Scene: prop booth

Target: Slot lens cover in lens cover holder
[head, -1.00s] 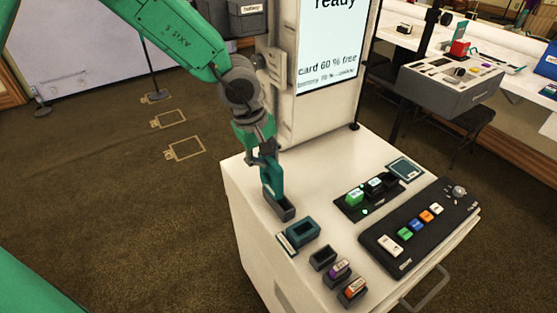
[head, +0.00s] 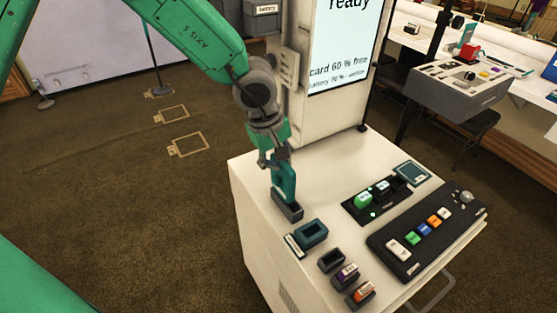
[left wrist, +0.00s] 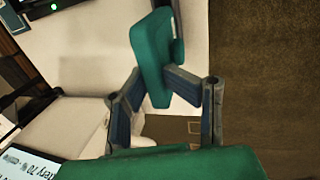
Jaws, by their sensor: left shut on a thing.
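My left gripper (head: 280,163) is at the back left of the white cabinet top, shut on a teal rounded block, the lens cover (head: 286,181). The cover also shows between the fingertips in the left wrist view (left wrist: 152,58). Directly below it in the head view is a dark grey box (head: 290,212); I cannot tell whether the cover's lower end is inside it. A teal open-topped socket, which looks like the lens cover holder (head: 322,229), stands just in front, with a pale label plate on its left. Its opening looks empty. My right gripper is out of view.
A dark empty cup (head: 331,261) and two cups with labelled blocks (head: 347,275) line the front left. A black tray (head: 362,207) with green and dark blocks and a button panel (head: 425,232) fill the right. A screen tower (head: 330,60) rises behind.

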